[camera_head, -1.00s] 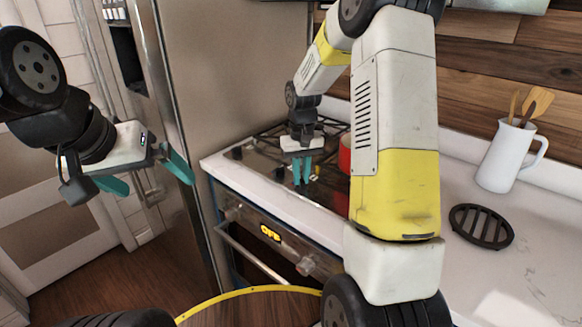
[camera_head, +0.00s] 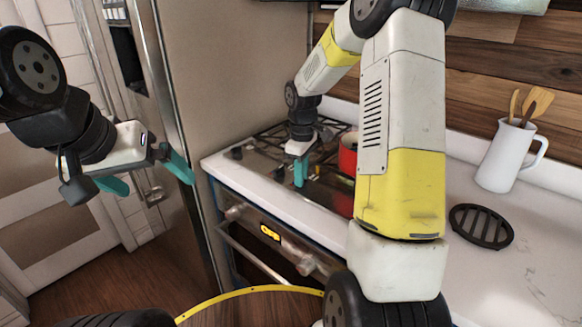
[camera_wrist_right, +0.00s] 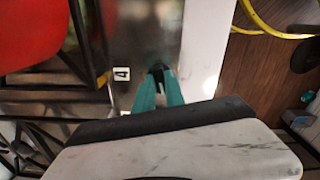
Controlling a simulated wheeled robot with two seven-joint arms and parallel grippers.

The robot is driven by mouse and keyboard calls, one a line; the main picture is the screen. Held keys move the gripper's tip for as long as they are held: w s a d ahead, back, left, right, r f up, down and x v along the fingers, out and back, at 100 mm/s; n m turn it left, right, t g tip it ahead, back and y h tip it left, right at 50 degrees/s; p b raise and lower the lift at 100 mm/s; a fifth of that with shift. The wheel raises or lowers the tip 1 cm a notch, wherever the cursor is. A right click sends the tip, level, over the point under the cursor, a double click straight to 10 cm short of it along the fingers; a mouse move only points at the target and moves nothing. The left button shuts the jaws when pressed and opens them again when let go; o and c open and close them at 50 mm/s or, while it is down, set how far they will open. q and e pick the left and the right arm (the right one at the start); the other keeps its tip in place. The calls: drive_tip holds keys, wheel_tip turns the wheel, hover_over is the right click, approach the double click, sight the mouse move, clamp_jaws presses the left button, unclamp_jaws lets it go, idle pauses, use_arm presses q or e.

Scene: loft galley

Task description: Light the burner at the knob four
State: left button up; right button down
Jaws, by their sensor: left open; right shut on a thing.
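The cooktop (camera_head: 262,172) is set in the white counter. In the right wrist view a white label reading 4 (camera_wrist_right: 121,74) lies on its dark surface. A small dark knob (camera_wrist_right: 158,67) is beside that label. My right gripper (camera_head: 300,184) points down over the front part of the cooktop. In the right wrist view its teal fingertips (camera_wrist_right: 158,76) are closed on the knob, which they partly hide. My left gripper (camera_head: 148,178) is open and empty in front of the fridge, away from the cooktop. I cannot see any flame.
A red pot (camera_head: 347,154) stands on the cooktop close to my right gripper; it also shows in the right wrist view (camera_wrist_right: 30,32). A white jug with utensils (camera_head: 507,155) and a black trivet (camera_head: 481,226) are on the counter at right.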

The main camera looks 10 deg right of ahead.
drive_tip(key=shift+n, duration=0.4)
drive_tip(key=c, duration=1.4)
unclamp_jaws()
drive_tip(key=shift+r, duration=0.15)
wheel_tip(320, 180, up, 8)
drive_tip(key=shift+f, duration=0.2)
